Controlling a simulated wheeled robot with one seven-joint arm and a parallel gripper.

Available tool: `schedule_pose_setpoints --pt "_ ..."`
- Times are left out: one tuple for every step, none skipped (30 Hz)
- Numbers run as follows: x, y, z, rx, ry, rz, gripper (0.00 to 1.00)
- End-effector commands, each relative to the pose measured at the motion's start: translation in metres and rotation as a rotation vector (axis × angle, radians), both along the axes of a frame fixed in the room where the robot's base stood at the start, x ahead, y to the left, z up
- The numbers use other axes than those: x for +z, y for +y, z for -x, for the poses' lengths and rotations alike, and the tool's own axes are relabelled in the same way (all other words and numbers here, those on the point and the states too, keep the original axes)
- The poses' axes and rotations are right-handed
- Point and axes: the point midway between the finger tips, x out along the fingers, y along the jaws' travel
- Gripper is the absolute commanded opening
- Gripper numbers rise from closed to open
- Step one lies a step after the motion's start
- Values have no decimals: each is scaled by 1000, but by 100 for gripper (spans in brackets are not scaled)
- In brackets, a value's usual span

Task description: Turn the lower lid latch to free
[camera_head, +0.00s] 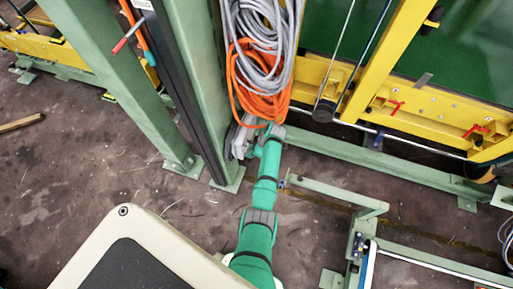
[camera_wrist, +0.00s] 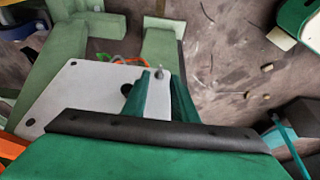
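In the wrist view, a pale grey plate (camera_wrist: 82,92) with several dark holes lies ahead and to the left of my gripper (camera_wrist: 165,80). No latch is clearly identifiable. In the head view my green arm reaches up to the foot of a green post (camera_head: 205,85), and the gripper cannot be made out there.
Orange hose (camera_head: 262,95) and grey hose (camera_head: 262,25) hang in coils just above my arm's end. A yellow frame (camera_head: 430,110) and green rails (camera_head: 400,165) stand to the right. Brown floor (camera_head: 120,160) is open at the left.

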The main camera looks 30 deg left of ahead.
Motion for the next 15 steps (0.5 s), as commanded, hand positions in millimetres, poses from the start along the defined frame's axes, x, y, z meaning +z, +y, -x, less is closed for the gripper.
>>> schedule_pose_setpoints --pt "8 -4 -1 -2 -2 -1 26" --pt "12 -6 -1 -1 -3 -1 26" --pt "20 -9 -3 -1 -3 -1 26" --pt "25 -10 -3 -2 -4 -1 26" --pt "29 -12 -3 -1 -2 0 26" --pt "35 -14 -4 -1 -3 -1 26" --pt "38 -16 -4 -2 -2 1 26" --pt "42 -18 -5 -2 -1 0 26" --pt "46 -19 -5 -1 -1 0 26" --pt "49 -20 -5 0 0 0 26" --pt "52 -21 -5 0 0 0 26" --pt "54 -22 -5 0 0 0 26" --pt "56 -23 -6 0 0 0 26" --pt "57 -23 -6 0 1 1 26" --pt "58 -24 -6 0 1 1 26"
